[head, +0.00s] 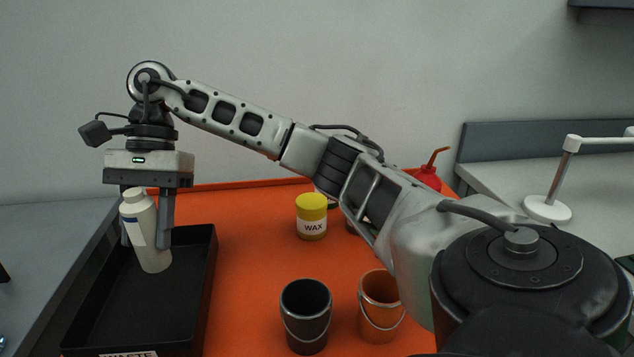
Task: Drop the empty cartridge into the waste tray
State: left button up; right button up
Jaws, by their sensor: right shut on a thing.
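The cartridge (146,228) is a white bottle-like cylinder with a blue mark on its side and a rounded top. My right gripper (147,238) points down from the far left and is shut on it. The cartridge tilts slightly, its top leaning left. The waste tray (209,290) is a black, open, rectangular tray at the left, its front label partly cut off by the picture's lower edge. The cartridge is over the back part of the tray; I cannot tell whether its lower end touches the tray floor. My left gripper is not in view.
A yellow-and-white wax jar (311,217) stands on the orange surface (250,265). A black bucket (306,317) and an orange bucket (380,305) stand in front. A red bottle (428,178) is behind my right arm. A white lamp (547,208) stands on the right-hand bench.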

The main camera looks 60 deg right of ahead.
notch_tip(320, 180, down, 2)
jog(key=shift+b, duration=0.4)
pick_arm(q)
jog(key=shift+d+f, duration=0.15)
pick_arm(e)
jog(key=o, duration=1.2)
jog(key=shift+c, duration=0.2)
pick_arm(q)
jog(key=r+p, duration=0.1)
jog(key=p, duration=0.1)
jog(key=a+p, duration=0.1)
jog(key=p, duration=0.2)
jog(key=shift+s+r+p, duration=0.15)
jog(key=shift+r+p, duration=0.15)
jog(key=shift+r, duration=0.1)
pick_arm(e)
jog(key=v, duration=1.6)
